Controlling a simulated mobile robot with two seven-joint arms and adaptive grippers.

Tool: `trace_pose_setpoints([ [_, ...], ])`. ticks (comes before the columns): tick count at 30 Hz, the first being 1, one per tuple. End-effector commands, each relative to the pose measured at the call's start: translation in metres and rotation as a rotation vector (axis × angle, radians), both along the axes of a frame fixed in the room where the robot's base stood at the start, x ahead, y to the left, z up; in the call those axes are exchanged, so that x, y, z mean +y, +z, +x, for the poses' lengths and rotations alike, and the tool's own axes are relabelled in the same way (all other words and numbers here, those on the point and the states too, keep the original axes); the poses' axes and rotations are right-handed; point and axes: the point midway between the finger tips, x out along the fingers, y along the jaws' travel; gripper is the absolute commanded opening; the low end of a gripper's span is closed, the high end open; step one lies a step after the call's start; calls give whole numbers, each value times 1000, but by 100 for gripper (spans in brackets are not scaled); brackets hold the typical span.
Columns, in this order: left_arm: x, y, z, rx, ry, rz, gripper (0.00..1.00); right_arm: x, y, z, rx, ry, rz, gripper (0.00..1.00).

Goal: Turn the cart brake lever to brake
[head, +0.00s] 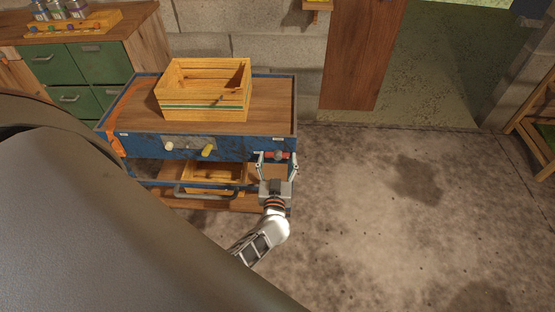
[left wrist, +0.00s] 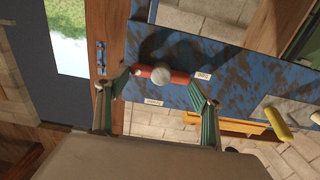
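The blue cart (head: 230,147) stands below centre-left in the head view. Its brake lever (head: 279,156) is a short red bar with a grey round knob, at the right end of the front panel. In the left wrist view the lever (left wrist: 178,77) lies roughly crosswise, with one small white label beside it and another below; their text is too small to read. My left gripper (head: 277,160) is at the lever, its fingers spread wide, one near each end of the red bar. Whether they touch it, I cannot tell. My right gripper is not in view.
A wooden crate (head: 205,107) stands on the cart top, another (head: 213,177) on the lower shelf. A white knob (head: 169,146) and yellow handle (head: 208,150) are on the panel left of the lever. Green drawers (head: 95,62) stand behind left. The floor to the right is clear.

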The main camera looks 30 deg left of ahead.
Motion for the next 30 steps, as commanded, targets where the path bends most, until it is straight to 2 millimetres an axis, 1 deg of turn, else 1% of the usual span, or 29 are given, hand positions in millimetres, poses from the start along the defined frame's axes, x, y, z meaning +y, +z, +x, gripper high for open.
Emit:
trace_pose_setpoints([
  [8, 0, 0, 0, -10, 0, -16, 45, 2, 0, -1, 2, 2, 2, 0],
  [14, 1, 1, 0, -52, 0, -85, 45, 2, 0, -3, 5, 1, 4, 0],
  [20, 2, 1, -1, -133, -1, -214, 45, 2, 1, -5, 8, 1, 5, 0],
  [30, 4, -1, -2, -299, -1, -489, 45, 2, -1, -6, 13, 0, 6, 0],
])
